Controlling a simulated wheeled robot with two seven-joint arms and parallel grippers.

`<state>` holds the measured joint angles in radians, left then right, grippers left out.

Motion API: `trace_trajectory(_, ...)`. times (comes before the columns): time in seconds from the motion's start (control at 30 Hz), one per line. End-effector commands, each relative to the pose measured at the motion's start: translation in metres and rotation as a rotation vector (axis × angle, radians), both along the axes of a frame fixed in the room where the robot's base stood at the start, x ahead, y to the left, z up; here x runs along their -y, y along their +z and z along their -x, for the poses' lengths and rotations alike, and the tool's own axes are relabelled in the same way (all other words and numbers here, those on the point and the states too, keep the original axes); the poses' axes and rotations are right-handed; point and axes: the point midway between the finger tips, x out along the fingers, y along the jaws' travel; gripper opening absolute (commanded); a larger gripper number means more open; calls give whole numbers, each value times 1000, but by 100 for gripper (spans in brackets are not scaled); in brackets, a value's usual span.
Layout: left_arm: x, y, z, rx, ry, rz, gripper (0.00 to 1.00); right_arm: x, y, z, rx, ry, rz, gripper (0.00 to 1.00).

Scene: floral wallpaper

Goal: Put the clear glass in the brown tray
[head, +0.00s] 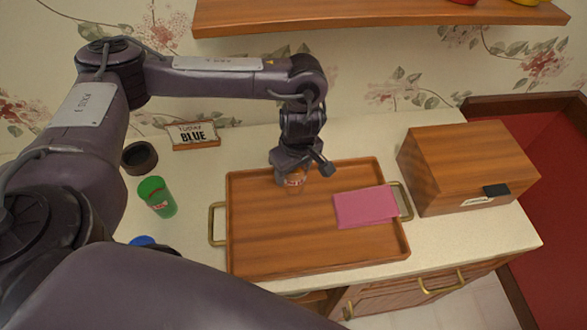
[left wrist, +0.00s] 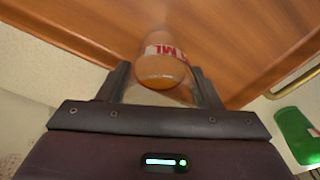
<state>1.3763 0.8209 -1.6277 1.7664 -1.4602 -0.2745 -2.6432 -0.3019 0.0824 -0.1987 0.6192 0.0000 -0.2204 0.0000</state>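The clear glass (head: 295,181), with red lettering, is over the back middle of the brown tray (head: 270,235) and looks upright, seemingly resting on it. In the left wrist view the glass (left wrist: 163,62) shows between my left fingers, with the tray's wood (left wrist: 90,25) behind it and tinting it orange. My left gripper (head: 303,172) is at the glass, its fingers spread wider than the glass. In the left wrist view the left gripper (left wrist: 161,80) has one finger on each side of it; any slight contact is unclear. My right gripper is not in view.
A pink cloth (head: 366,207) lies on the tray's right side. A wooden box (head: 465,160) stands to the right. A shelf (head: 370,16) hangs above.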

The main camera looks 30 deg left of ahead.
Motion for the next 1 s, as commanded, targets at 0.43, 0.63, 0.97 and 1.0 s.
trace_trajectory(0.43,0,0,0,0,0,0,80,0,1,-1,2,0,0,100)
trace_trajectory(0.63,1,15,-1,4,-2,0,80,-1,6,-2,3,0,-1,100)
trace_trajectory(0.97,8,73,1,8,-3,-1,80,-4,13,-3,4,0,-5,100)
trace_trajectory(1.0,8,79,2,6,-3,-2,80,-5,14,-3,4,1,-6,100)
